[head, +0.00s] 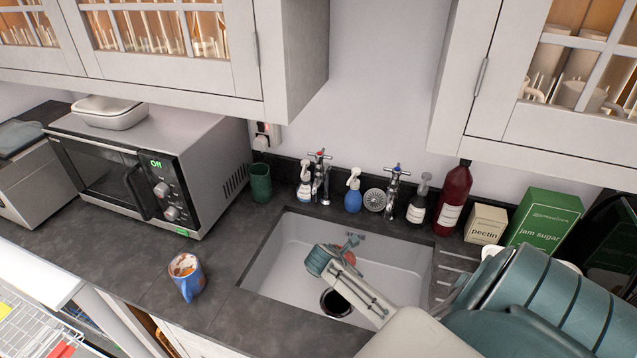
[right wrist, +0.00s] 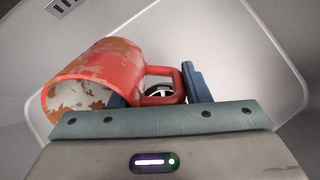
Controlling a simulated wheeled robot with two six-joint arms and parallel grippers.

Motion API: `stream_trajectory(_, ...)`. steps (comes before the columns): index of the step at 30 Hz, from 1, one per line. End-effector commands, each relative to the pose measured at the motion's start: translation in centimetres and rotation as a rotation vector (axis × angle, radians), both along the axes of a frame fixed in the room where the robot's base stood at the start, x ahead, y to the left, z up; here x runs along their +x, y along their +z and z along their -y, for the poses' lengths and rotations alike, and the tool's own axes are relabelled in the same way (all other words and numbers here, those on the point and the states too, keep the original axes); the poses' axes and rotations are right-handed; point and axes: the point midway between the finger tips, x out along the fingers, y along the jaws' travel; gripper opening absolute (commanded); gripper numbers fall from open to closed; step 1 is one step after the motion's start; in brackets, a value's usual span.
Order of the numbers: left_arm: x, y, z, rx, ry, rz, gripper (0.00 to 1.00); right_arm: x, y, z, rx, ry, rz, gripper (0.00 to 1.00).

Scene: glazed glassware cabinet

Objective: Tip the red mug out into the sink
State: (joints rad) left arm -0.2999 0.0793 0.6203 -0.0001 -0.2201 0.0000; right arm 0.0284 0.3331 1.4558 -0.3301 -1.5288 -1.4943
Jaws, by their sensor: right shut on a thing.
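The red mug (right wrist: 105,72) is tilted onto its side in the right wrist view, its mouth turned to the left and its inside blotched pale and brown. My right gripper (right wrist: 160,88) is shut on its handle, with the fingers either side of it. In the head view my right gripper (head: 338,254) is over the white sink (head: 285,270), and only a small part of the red mug (head: 350,258) shows past it. Whether anything is pouring cannot be seen. The dark drain (head: 336,303) lies below. My left gripper is out of view.
Taps (head: 320,180), soap bottles (head: 353,192) and a red bottle (head: 454,200) line the sink's back edge. A blue mug (head: 190,284) stands on the counter to the left, before the microwave (head: 130,165). Pectin (head: 486,223) and jam sugar boxes (head: 543,220) stand at right.

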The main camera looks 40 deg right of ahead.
Motion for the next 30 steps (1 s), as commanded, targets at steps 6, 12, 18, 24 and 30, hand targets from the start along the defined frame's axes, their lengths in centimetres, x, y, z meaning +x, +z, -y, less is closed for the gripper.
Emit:
stream_trajectory(6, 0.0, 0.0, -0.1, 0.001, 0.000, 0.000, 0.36, -0.1, -0.6, 1.2, 0.118, -0.001, 0.012, 0.04)
stream_trajectory(12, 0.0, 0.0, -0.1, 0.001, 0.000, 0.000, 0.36, -0.2, -1.2, 2.1, 0.232, -0.002, 0.024, 0.04)
stream_trajectory(18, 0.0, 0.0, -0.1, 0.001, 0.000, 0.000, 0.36, -0.3, -1.8, 3.0, 0.345, -0.002, 0.037, 0.04)
stream_trajectory(24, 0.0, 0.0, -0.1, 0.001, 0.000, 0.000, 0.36, -0.4, -2.4, 3.8, 0.463, -0.005, 0.049, 0.04)
stream_trajectory(30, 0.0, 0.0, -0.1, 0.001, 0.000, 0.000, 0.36, -0.4, -2.8, 4.4, 0.567, -0.005, 0.060, 0.04)
